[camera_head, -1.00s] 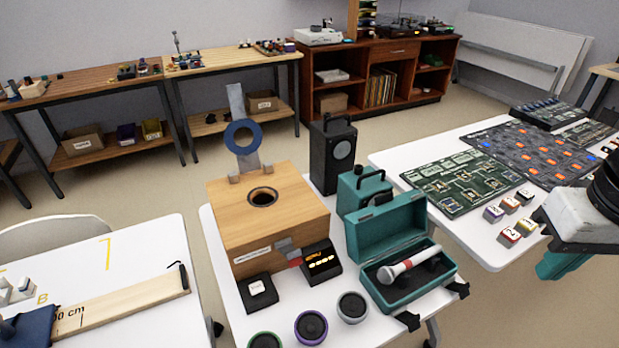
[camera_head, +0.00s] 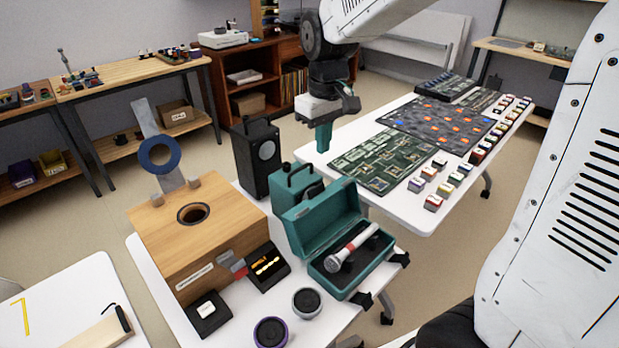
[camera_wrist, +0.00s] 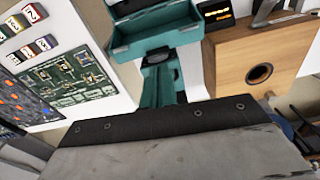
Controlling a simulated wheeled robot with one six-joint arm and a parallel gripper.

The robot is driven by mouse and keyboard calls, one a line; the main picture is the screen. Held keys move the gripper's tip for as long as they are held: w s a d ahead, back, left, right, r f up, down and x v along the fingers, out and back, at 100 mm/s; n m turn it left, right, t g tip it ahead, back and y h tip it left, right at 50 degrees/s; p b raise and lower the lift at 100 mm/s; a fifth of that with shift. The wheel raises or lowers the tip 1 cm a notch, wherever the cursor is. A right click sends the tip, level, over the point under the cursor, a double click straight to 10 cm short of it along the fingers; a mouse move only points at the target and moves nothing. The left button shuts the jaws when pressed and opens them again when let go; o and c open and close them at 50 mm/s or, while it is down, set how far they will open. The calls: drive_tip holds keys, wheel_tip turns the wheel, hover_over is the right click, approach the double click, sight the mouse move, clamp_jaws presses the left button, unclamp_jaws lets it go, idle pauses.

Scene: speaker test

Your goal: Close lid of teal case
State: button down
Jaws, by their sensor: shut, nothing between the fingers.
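The teal case (camera_head: 342,278) stands on the white table with its lid (camera_head: 322,217) raised at the back. A microphone (camera_head: 352,246) with a white handle and red band lies in the case. My gripper (camera_head: 323,138) hangs above and beyond the raised lid, fingers down, shut and empty, apart from the case.
A teal box with a handle (camera_head: 296,184) and a black speaker (camera_head: 256,160) stand close behind the case. A wooden box (camera_head: 225,225) is to its left. A table with circuit boards (camera_head: 385,160) is to the right.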

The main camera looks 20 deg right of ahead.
drive_tip(key=shift+n, duration=0.4)
drive_tip(key=w+f, duration=0.1)
drive_tip(key=f, duration=0.3)
drive_tip(key=w+f, duration=0.2)
drive_tip(key=f, duration=0.3)
drive_tip(key=w+a+f, duration=0.1)
drive_tip(key=w+f, duration=0.1)
drive_tip(key=f, duration=0.2)
drive_tip(key=shift+w+f, duration=0.15)
drive_tip(key=shift+f, duration=0.15)
